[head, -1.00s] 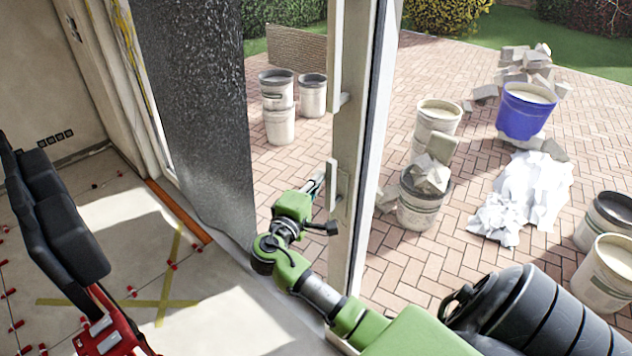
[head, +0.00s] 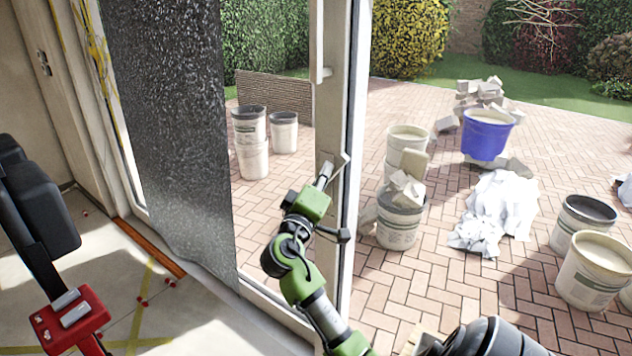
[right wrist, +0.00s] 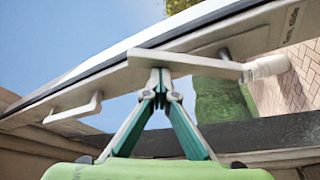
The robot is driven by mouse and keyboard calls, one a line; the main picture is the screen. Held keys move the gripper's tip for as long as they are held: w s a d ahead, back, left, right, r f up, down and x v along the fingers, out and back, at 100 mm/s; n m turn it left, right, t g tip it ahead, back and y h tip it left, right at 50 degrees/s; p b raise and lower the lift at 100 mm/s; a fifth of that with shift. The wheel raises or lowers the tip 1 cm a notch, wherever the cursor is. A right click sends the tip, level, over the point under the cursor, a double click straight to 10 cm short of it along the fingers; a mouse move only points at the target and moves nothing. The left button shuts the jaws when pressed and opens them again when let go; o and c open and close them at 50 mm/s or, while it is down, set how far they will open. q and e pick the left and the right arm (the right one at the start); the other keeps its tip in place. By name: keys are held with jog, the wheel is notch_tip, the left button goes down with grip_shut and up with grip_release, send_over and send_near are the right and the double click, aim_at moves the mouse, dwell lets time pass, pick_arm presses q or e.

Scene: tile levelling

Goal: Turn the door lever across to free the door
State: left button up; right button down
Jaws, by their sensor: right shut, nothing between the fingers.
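The door lever (head: 338,172) is a pale flat bar on the door frame (head: 345,240), and it stands tilted in the head view. My right gripper (head: 326,171) is at the lever, shut and empty. In the right wrist view, the closed fingertips (right wrist: 159,76) meet or nearly meet the edge of the lever bar (right wrist: 195,66), away from its post. Whether they press on it cannot be told. A second, longer handle (head: 317,45) stands upright higher on the frame. My left gripper is not in view.
A dark speckled sheet (head: 180,130) hangs left of the frame. A black and red piece of equipment (head: 75,312) stands at the left. Outside, a blue bucket (head: 487,137), pale buckets (head: 397,215) and white crumpled sheeting (head: 490,215) are on the brick paving.

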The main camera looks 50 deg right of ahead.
jog(key=shift+s+d+f+b, duration=0.25)
jog(key=shift+s+f+b, duration=0.2)
jog(key=shift+s+f, duration=0.3)
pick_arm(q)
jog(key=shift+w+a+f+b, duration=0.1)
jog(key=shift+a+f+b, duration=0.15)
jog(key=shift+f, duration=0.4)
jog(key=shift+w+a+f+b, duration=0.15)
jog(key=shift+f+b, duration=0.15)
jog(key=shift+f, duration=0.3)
pick_arm(e)
jog(key=shift+s+d+f, duration=0.1)
jog(key=shift+s+f, duration=0.35)
jog(key=shift+s, duration=0.05)
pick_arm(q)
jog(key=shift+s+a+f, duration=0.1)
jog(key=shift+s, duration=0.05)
pick_arm(e)
jog(key=shift+s, duration=0.1)
jog(key=v, duration=1.2)
jog(key=shift+a, duration=0.25)
jog(key=shift+w, duration=0.25)
